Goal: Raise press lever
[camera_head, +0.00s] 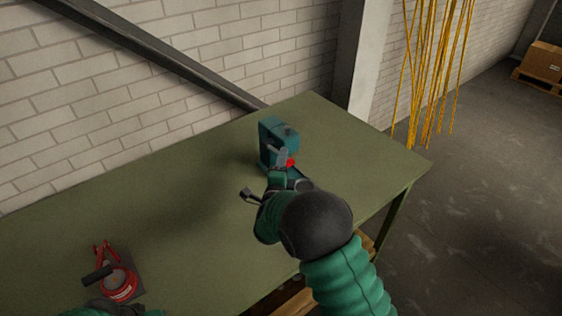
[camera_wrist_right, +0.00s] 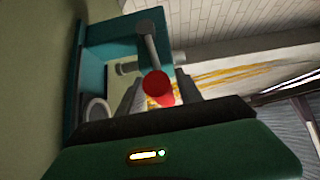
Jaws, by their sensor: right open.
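The teal press (camera_head: 278,142) stands upright on the green table. Its lever (camera_wrist_right: 148,42) is a grey bar with a red grip (camera_wrist_right: 157,88) at its end, also seen as a red spot (camera_head: 291,163) in the head view. My right gripper (camera_head: 280,170) is at the front of the press. In the right wrist view the open fingers of the right gripper (camera_wrist_right: 158,92) stand on either side of the red grip. I cannot tell whether they touch it. Part of my left arm shows at the bottom left edge; its fingers cannot be made out.
The green table (camera_head: 150,195) is mostly bare between the press and a red device (camera_head: 118,284) with a black handle at the lower left. A brick wall (camera_head: 120,105) and a slanted beam (camera_head: 150,45) are behind. Yellow strands (camera_head: 430,75) hang at the right.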

